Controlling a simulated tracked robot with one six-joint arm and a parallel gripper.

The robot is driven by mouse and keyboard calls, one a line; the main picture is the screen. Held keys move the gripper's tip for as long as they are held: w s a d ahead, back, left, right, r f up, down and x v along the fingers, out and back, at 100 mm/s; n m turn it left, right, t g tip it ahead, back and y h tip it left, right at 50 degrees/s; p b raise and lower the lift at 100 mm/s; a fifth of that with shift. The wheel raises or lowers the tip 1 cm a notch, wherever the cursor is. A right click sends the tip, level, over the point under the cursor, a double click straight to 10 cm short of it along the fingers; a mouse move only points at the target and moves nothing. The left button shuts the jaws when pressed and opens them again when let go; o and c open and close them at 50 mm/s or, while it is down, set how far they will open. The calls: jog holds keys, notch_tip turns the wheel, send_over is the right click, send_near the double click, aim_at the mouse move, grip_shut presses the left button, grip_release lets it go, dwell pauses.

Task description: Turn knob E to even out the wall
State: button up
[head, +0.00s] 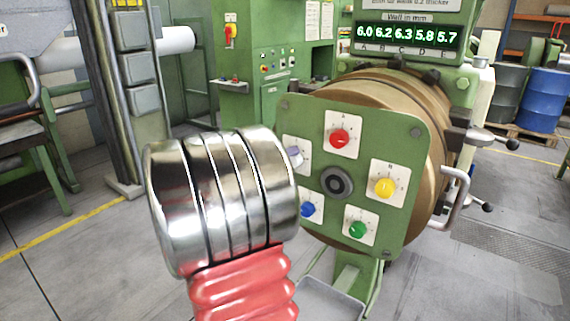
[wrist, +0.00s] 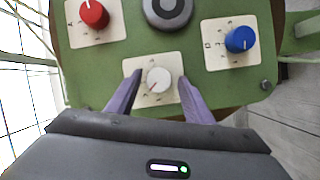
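The green panel (head: 318,118) carries five coloured knobs. In the wrist view, the white knob (wrist: 159,79) sits on its pale plate with its red mark toward the lower left. By its place on the panel it appears to be knob E, though its letter is too small to read. My gripper (wrist: 160,76) has its two purple fingers on either side of this knob, open, with a narrow gap on each side. The display (head: 408,36) reads 6.0 6.2 6.3 5.8 5.7 above letters A to E.
The red knob (wrist: 94,14) and blue knob (wrist: 239,39) flank the white one in the wrist view, and the dark round hub (wrist: 168,8) is above it. The yellow knob (head: 384,187) and green knob (head: 358,229) are farther right on the panel.

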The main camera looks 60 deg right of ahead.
dwell(0.3)
jog(key=v, duration=1.3)
jog(key=shift+w+a, duration=0.2)
jog(key=shift+a, duration=0.15)
dwell(0.3)
